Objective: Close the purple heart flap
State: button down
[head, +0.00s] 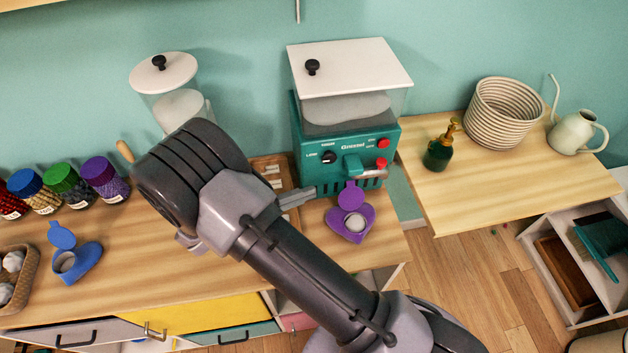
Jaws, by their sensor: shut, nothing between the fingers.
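The purple heart box (336,221) sits on the wooden counter in front of the teal machine. Its purple round flap (350,196) is open and raised at the back of the box. A whitish round thing shows in the box's opening. My gripper (308,191) is partly hidden behind my arm. Its grey fingertips point right, toward the flap, and look shut and empty. They appear just left of the flap, with a small gap in the picture; the depth between them is hard to tell.
The teal machine (312,180) stands right behind the heart box. A blue heart box (88,262) with its flap raised sits at the left. Jars with coloured lids (98,170) line the back left. The counter ends just right of the purple box.

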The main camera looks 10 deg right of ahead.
aim_at(351, 196)
jog(key=b+x, duration=0.2)
jog(key=x, duration=0.6)
jog(key=shift+d, duration=0.3)
jog(key=shift+a, duration=0.1)
